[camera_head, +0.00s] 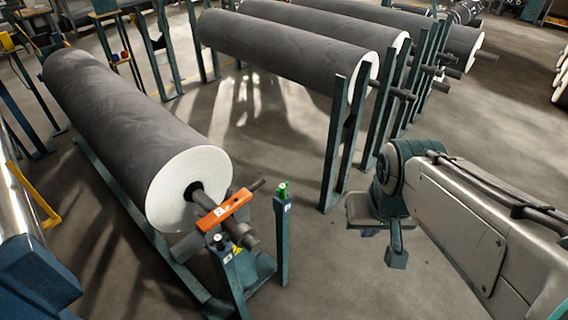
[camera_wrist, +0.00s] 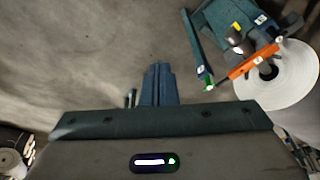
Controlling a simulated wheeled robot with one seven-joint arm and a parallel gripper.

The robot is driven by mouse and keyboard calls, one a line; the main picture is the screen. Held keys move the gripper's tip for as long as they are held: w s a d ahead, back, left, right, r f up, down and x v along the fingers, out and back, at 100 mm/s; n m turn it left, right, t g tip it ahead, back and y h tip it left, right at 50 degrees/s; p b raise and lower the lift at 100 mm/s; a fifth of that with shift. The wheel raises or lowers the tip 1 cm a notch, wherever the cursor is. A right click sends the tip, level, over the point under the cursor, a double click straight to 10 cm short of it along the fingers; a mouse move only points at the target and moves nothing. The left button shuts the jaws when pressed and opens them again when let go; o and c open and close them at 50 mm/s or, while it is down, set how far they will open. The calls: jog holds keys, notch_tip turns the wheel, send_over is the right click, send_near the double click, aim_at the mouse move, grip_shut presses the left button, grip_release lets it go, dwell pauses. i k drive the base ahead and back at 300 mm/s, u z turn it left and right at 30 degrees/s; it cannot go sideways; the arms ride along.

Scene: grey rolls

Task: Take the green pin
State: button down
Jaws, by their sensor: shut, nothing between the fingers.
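The green pin (camera_head: 283,189) sits on top of a slim upright post (camera_head: 283,240) beside the end of the grey roll on the left. It also shows in the wrist view (camera_wrist: 209,87), right of my fingers, at the end of the post. My gripper (camera_head: 397,257) hangs below my arm, to the right of the post and apart from it. In the wrist view my two fingers (camera_wrist: 158,70) are together with nothing between them.
An orange bar (camera_head: 224,210) lies across the roll's shaft just left of the post. The large grey roll (camera_head: 130,130) rests on a low stand. More rolls (camera_head: 290,50) on upright stands are behind. Bare floor lies between the post and my gripper.

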aim_at(282, 186)
jog(key=z, duration=0.8)
jog(key=i, duration=2.15)
jog(key=u, duration=2.55)
